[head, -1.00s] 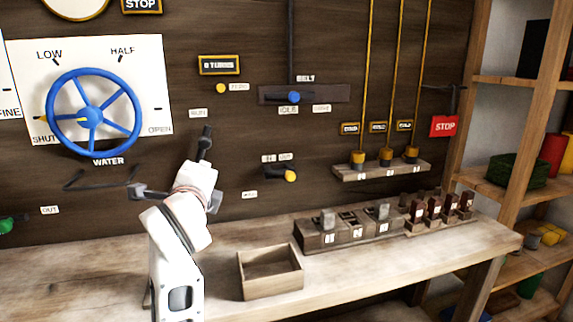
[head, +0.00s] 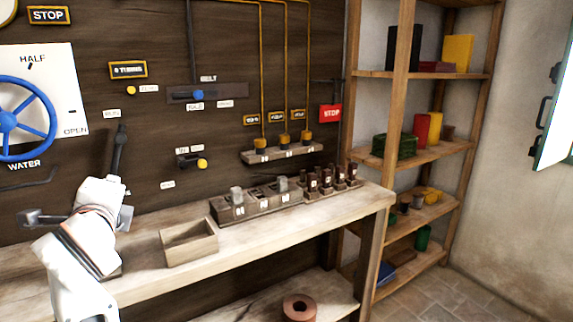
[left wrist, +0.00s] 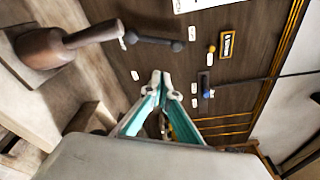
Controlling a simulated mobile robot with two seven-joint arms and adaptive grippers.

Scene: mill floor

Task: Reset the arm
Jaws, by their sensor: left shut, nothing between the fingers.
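My left arm (head: 85,245) comes in from the lower left in the head view, over the left end of the workbench. Its fingers are hidden there behind the white wrist. In the left wrist view my left gripper (left wrist: 165,84) shows two teal fingers with tips close together. It is shut and empty, pointing toward the dark wall panel. A dark lever (head: 119,150) stands behind the wrist on the panel; it also shows in the left wrist view (left wrist: 155,41), apart from the fingers. My right arm and gripper are not in view.
An open wooden box (head: 190,243) stands on the workbench (head: 240,243), right of my arm. Blocks in a wooden rack (head: 255,207) stand farther right. The blue wheel (head: 10,122) is at far left. A shelf unit (head: 400,100) is at right. A brown mallet-like thing (left wrist: 45,48) shows in the wrist view.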

